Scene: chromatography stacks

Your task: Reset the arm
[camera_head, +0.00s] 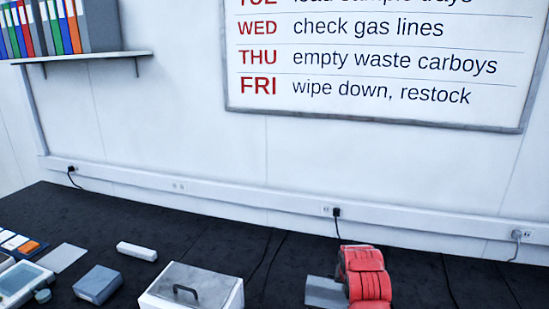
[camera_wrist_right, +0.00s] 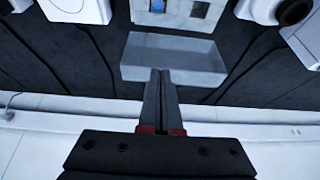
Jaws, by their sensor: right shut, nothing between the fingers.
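My right gripper (camera_wrist_right: 160,76) shows in the right wrist view, with its two dark fingers together and nothing between them. Its fingertips lie in front of the near edge of a shallow grey tray-like block (camera_wrist_right: 174,56) in that picture; I cannot tell whether they touch it. My left gripper is not in view.
On the dark bench (camera_head: 215,235) stand a white box with a grey handled lid (camera_head: 190,286), a blue-grey block (camera_head: 97,284), a white bar (camera_head: 137,251) and a device with a screen (camera_head: 22,284). Cables run to wall sockets.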

